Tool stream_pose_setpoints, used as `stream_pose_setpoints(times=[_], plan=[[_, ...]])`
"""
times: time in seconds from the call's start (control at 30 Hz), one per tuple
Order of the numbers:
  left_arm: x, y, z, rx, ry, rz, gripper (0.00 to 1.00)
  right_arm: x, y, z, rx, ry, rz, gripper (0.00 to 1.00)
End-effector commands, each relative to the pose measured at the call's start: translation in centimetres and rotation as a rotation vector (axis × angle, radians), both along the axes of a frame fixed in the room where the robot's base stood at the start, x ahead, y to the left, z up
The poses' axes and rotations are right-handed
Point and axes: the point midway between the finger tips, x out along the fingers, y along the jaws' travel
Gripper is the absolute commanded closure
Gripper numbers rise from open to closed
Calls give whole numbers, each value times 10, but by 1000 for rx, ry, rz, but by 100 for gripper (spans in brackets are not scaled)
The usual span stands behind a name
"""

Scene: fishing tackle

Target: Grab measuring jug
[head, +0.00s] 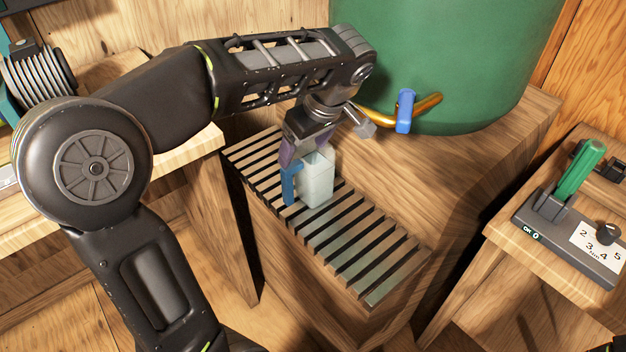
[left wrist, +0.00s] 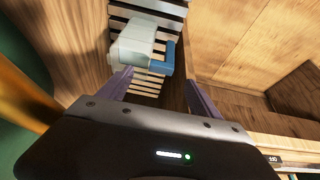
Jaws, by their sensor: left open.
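The measuring jug (head: 318,182) is pale and whitish with a blue handle (head: 289,184). It stands upright on the slatted rack (head: 372,262) below the green tank. In the left wrist view the jug (left wrist: 134,42) is ahead of the fingers, with its blue handle toward the right. My left gripper (head: 306,152) is open, its purple fingers close to the jug's top and handle. In the left wrist view the handle lies ahead of the gap between the two fingertips (left wrist: 162,80). I cannot tell whether a finger touches the jug.
The green tank (head: 450,60) with a brass tap (head: 432,104) and blue lever (head: 405,110) stands close behind the gripper. A device with a green lever and numbered dial (head: 580,240) sits on the right bench. The rack's front part is clear.

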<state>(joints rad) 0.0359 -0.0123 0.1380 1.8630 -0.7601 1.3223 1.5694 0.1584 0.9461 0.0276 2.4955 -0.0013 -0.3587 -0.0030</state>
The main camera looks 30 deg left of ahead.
Motion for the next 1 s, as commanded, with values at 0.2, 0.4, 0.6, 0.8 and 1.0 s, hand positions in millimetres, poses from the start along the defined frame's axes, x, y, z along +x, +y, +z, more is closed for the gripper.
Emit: stream_pose_setpoints(times=[0.2, 0.4, 0.6, 0.8, 1.0], plan=[[4, 14, -36, 1, 3, 0, 26, 0, 0, -8, 0, 0, -1, 64], [5, 17, -44, 0, 0, -1, 26, 0, 0, -8, 0, 0, -1, 64], [5, 17, -43, 0, 0, -1, 26, 0, 0, -8, 0, 0, -1, 64], [5, 24, -57, 0, 2, 0, 26, 0, 0, -11, 0, 0, -1, 64], [8, 37, -83, 0, 3, -1, 26, 0, 0, -16, 0, 1, -2, 64]])
